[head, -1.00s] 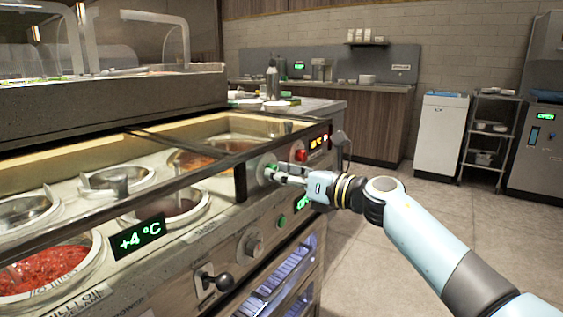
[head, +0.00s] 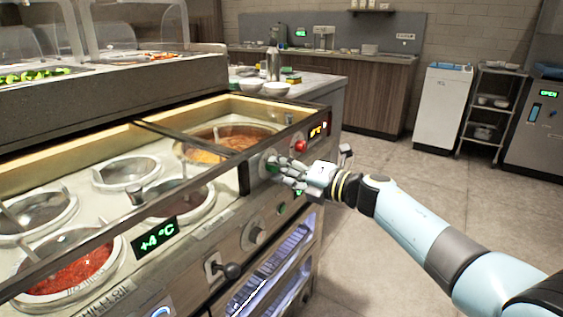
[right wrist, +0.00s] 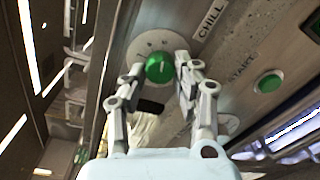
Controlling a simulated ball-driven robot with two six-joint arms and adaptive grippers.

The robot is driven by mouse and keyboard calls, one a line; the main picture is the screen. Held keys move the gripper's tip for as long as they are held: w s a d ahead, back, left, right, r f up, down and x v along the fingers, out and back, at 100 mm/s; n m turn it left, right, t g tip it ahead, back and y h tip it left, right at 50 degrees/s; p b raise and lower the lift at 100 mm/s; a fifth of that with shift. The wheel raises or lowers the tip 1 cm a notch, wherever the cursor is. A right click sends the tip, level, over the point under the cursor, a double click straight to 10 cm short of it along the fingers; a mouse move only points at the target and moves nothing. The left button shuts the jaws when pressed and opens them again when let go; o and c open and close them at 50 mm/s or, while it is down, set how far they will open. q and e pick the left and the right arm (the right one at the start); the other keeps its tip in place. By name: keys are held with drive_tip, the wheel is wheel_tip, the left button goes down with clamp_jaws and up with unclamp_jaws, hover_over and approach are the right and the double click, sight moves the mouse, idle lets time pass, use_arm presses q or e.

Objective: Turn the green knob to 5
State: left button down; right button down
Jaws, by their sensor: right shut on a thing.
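The green knob (right wrist: 159,69) sits on a round pale dial plate on the counter's front panel, beside the word CHILL. A light line runs across its face; the numbers on the dial are too small to read. My right gripper (right wrist: 160,72) has one finger on each side of the knob and is shut on it. In the head view my right gripper (head: 279,169) reaches the panel from the right, and its fingers mostly cover the knob. My left gripper is not in view.
A red button (head: 300,146) is on the panel above my right gripper. A green button (right wrist: 267,83) by START, a grey knob (head: 254,236) and a black-knobbed lever (head: 229,270) are nearby. Sauce wells are behind the panel.

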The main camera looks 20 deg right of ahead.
drive_tip(key=shift+m, duration=0.5)
drive_tip(key=c, duration=1)
unclamp_jaws()
drive_tip(key=v, duration=0.8)
